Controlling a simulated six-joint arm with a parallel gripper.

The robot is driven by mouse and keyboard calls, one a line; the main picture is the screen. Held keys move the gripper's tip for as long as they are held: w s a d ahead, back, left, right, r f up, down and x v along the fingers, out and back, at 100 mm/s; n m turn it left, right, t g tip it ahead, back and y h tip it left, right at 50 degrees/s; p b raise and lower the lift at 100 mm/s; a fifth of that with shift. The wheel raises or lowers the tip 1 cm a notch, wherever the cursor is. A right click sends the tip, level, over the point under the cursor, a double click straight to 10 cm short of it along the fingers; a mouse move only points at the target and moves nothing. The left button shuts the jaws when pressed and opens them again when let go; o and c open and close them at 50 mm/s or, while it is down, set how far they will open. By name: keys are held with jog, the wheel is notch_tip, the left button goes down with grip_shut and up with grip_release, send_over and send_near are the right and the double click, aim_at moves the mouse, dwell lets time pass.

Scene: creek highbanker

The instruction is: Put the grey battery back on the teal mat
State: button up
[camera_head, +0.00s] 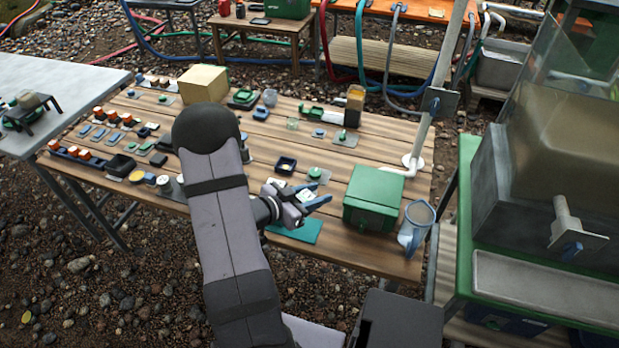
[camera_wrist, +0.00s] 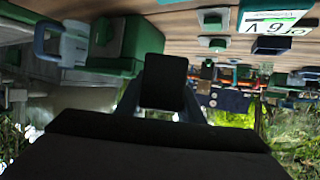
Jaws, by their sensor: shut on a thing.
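My gripper (camera_head: 312,202) is over the wooden table, shut on a small block that I take for the grey battery. In the wrist view the block (camera_wrist: 165,80) shows dark and backlit between the fingers; its face and markings cannot be read. In the head view the fingers mostly hide it. The teal mat (camera_head: 297,232) lies flat on the table just below and in front of my gripper, partly covered by my arm in the picture. Its visible part is bare. The held block appears above the table, apart from the mat.
A green box (camera_head: 374,198) and a clear jug (camera_head: 415,226) stand right of my gripper. A white-labelled item (camera_wrist: 268,24) and a small dark tray (camera_head: 285,165) are close behind. Several small parts fill the table's left side. A pipe stand (camera_head: 413,161) rises at the back right.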

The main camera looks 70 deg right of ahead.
jog(key=b, duration=0.4)
send_over(316, 222)
jog(key=shift+w+f, duration=0.1)
jog(key=shift+f, duration=2.1)
jog(key=shift+f+b, duration=0.25)
jog(key=shift+b, duration=0.1)
jog(key=shift+f+b, duration=0.3)
jog(key=shift+f, duration=0.15)
jog(key=shift+f, duration=0.2)
jog(key=shift+f, duration=0.35)
jog(key=shift+a+f+b, duration=0.1)
jog(key=shift+f+b, duration=0.5)
jog(key=shift+f, duration=0.15)
dwell(0.9)
jog(key=o, duration=1.4)
